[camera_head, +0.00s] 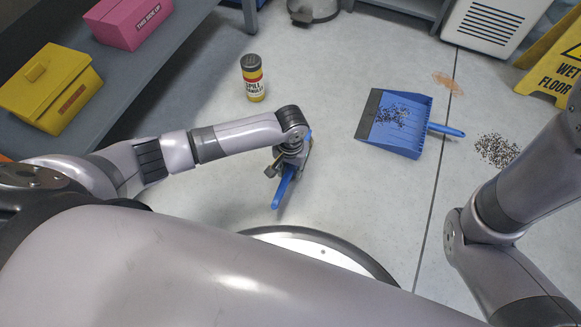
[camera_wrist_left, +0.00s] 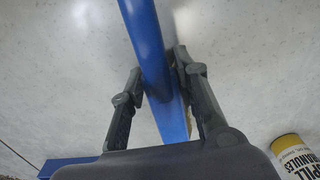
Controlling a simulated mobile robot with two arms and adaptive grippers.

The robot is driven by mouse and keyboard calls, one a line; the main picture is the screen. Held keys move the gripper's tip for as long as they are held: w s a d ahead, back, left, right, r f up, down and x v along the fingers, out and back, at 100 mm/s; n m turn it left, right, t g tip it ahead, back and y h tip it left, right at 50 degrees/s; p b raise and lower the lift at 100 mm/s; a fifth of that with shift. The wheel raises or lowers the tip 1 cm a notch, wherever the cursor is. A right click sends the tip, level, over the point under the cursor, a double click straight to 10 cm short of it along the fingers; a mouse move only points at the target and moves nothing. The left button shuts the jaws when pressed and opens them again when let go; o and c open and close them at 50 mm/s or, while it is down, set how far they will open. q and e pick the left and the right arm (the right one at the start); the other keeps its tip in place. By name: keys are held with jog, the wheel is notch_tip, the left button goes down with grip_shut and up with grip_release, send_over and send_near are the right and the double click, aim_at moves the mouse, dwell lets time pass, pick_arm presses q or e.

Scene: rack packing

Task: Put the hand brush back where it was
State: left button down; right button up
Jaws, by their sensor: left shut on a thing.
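The blue hand brush (camera_head: 283,188) is held in my left gripper (camera_head: 289,165), over the floor near my base in the head view. In the left wrist view the brush's blue body (camera_wrist_left: 146,35) runs between the two dark fingers of my left gripper (camera_wrist_left: 155,95), which are shut on it. The gripper and wrist hide part of the brush in the head view. I cannot tell whether the brush touches the floor. My right arm enters from the right in the head view, but its gripper is out of frame.
A blue dustpan (camera_head: 408,141) with dark granules lies on the floor at centre right. A granule pile (camera_head: 497,150) lies right of it. A spill granules canister (camera_head: 252,79) stands near the grey shelf (camera_head: 120,90), which bears yellow (camera_head: 50,87) and pink (camera_head: 128,22) boxes. A wet-floor sign (camera_head: 556,62) stands at right.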

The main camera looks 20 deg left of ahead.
pick_arm(q)
jog(key=shift+f, duration=0.6)
jog(key=c, duration=1.2)
grip_release()
jog(key=shift+o, duration=0.2)
